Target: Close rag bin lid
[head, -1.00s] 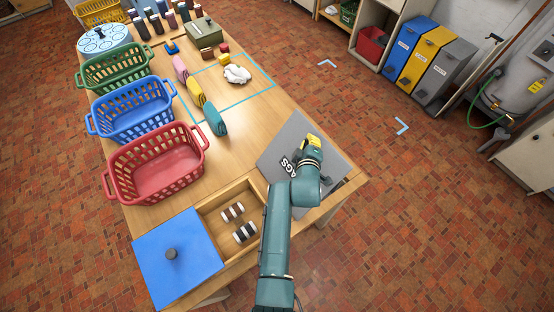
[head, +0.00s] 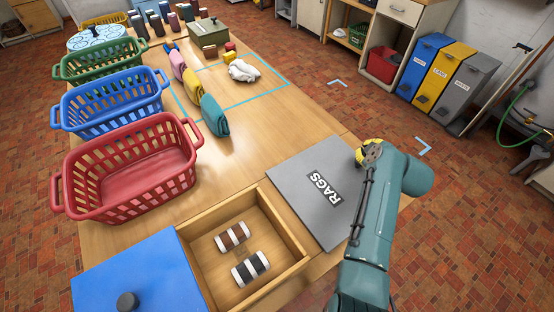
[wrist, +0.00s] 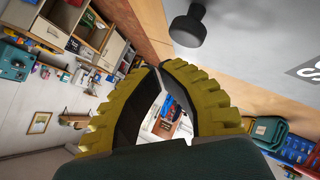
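The grey rag bin lid (head: 300,178), with its RAGS label, covers the right part of the worktable. It looks about flat; I cannot tell whether it is fully seated. In the wrist view the lid (wrist: 270,25) shows at upper right, with its black knob (wrist: 188,25) standing beyond my fingertips. My arm hides the knob and the lid's right side in the head view. My gripper (head: 369,150), with yellow ribbed fingers, is at the lid's far right edge. In the wrist view the fingertips (wrist: 158,67) meet with nothing visible between them.
An open wooden compartment (head: 290,272) holding spools lies left of the lid. A blue lid (head: 150,265) with a dark knob is beside it. Red (head: 130,165), blue (head: 110,104) and green (head: 100,60) baskets line the left. Rolled cloths (head: 213,115) lie mid-table.

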